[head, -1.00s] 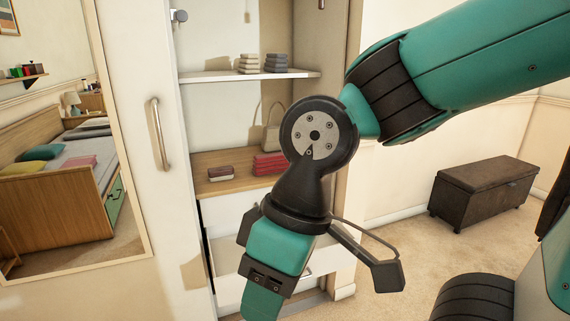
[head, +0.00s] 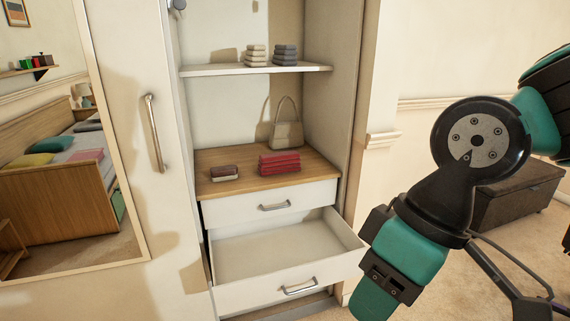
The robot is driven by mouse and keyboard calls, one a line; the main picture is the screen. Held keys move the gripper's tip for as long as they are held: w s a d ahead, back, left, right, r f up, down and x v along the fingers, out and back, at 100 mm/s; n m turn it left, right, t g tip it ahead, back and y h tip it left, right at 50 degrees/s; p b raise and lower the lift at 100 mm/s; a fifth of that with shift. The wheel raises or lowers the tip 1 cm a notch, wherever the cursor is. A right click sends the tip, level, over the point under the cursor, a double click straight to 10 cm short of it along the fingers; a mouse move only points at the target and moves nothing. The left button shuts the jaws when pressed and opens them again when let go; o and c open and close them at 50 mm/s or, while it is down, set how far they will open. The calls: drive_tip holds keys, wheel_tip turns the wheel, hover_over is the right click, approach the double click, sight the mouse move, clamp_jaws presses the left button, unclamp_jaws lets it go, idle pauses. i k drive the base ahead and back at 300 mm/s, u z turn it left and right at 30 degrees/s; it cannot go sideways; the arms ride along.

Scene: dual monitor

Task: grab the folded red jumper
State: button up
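The folded red jumper (head: 279,164) lies as a neat stack on the wooden shelf top (head: 230,159) inside the open wardrobe. It is fully visible. My gripper (head: 455,268) is at the lower right of the head view, nearer to me than the jumper and well to its right. One finger spreads out to the right and the other shows partly at the left of the wrist; they stand apart, with nothing seen between them. The fingertips are partly hidden or cut off by the frame.
Folded stacks (head: 256,55) rest on the white upper shelf. An empty lower drawer (head: 290,245) is pulled out. A mirrored door (head: 70,190) stands left.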

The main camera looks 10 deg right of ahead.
sight(276, 163)
drive_tip(key=i, duration=1.65)
drive_tip(key=u, duration=0.45)
drive_tip(key=i, duration=0.6)
drive_tip(key=u, duration=0.3)
